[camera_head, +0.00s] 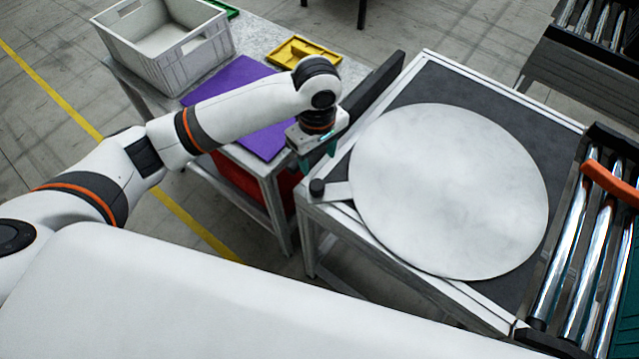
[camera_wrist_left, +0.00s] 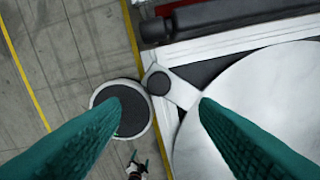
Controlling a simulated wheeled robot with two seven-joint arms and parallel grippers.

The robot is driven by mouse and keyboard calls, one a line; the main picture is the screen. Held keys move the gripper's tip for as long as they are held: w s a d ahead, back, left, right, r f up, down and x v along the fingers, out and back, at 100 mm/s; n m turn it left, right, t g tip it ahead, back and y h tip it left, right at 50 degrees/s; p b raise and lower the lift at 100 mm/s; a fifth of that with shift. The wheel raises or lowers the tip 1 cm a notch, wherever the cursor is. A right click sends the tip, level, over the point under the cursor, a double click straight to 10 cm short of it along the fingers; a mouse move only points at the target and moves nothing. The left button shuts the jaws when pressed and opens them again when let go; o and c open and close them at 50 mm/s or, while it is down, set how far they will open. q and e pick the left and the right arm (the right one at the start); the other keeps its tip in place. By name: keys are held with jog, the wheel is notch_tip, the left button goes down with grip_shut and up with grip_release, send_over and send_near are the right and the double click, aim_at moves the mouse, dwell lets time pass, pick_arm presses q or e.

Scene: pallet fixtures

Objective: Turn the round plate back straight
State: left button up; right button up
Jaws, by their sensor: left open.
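The round plate (camera_head: 450,190) is a large pale grey disc lying flat on the dark top of a white-framed table. A short tab sticks out from its left side, over the table's edge, with a black knob (camera_head: 317,187) at its end. In the left wrist view the plate (camera_wrist_left: 255,115) fills the right side and the knob (camera_wrist_left: 158,83) lies ahead, between the fingertips in the picture. My left gripper (camera_head: 318,160) is open and empty, pointing down just above the knob. Contact with the knob does not show.
A dark bar (camera_head: 372,88) runs along the table's back left edge. A roller conveyor (camera_head: 575,260) with an orange part (camera_head: 610,186) stands at the right. A side table holds a grey crate (camera_head: 165,38), a purple panel (camera_head: 232,84) and a yellow tray (camera_head: 303,53).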

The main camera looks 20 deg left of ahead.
aim_at(317, 184)
pick_arm(q)
notch_tip(317, 184, down, 12)
jog(key=shift+a+r+p, duration=0.1)
jog(key=shift+a+p, duration=0.05)
jog(key=shift+p, duration=0.5)
grip_shut()
